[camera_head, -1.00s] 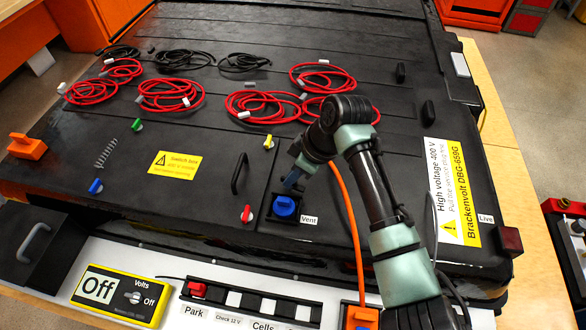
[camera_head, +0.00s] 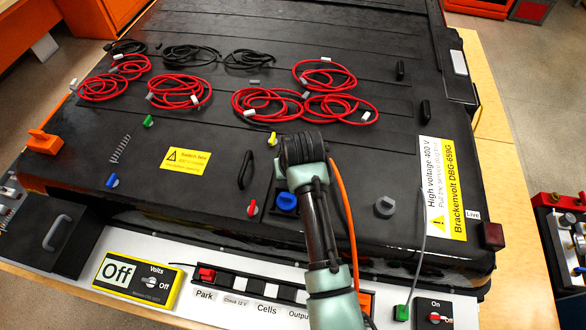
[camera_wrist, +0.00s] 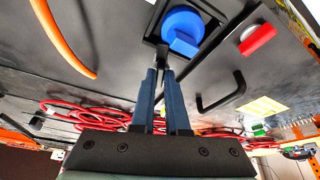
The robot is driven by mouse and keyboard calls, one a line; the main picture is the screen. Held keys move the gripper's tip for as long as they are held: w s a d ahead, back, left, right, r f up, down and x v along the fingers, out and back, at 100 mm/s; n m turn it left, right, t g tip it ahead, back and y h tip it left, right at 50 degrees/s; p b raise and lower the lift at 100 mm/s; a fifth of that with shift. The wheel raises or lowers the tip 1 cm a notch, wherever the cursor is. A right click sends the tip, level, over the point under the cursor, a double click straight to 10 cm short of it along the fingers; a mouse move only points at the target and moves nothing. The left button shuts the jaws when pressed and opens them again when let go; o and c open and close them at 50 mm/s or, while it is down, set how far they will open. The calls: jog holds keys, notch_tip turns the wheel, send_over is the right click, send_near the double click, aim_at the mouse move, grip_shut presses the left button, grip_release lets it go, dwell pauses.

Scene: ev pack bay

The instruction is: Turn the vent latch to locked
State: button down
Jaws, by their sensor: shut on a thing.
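The vent latch (camera_head: 287,202) is a round blue knob in a dark square recess on the black pack lid. In the wrist view the same blue latch (camera_wrist: 182,27) shows a raised grip bar at the top centre. My gripper (camera_wrist: 160,70) has its two blue fingers nearly together, with a narrow gap. The fingertips appear just below and left of the latch in that view. In the head view my arm hides the fingers, and the latch face looks uncovered.
A black handle (camera_head: 245,170) and a red knob (camera_head: 253,208) stand left of the latch. An orange cable (camera_head: 348,225) runs beside my arm. Coiled red cables (camera_head: 340,108) lie behind. A meter (camera_head: 136,279) reads Off.

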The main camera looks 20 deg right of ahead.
jog(key=shift+w+a+r+m+g+h+p, duration=0.1)
jog(key=shift+m+h, duration=0.15)
jog(key=shift+m, duration=0.45)
jog(key=shift+w+m+g+h+p, duration=0.15)
jog(key=shift+m+h, duration=0.15)
jog(key=shift+m, duration=0.4)
jog(key=shift+s+a+r+m+g+h+p, duration=0.1)
jog(key=shift+m+h, duration=0.15)
jog(key=shift+m, duration=0.45)
jog(key=c, duration=0.9)
grip_release()
jog(key=shift+f, duration=0.1)
jog(key=b+v, duration=0.3)
jog(key=v, duration=1)
jog(key=shift+d, duration=0.1)
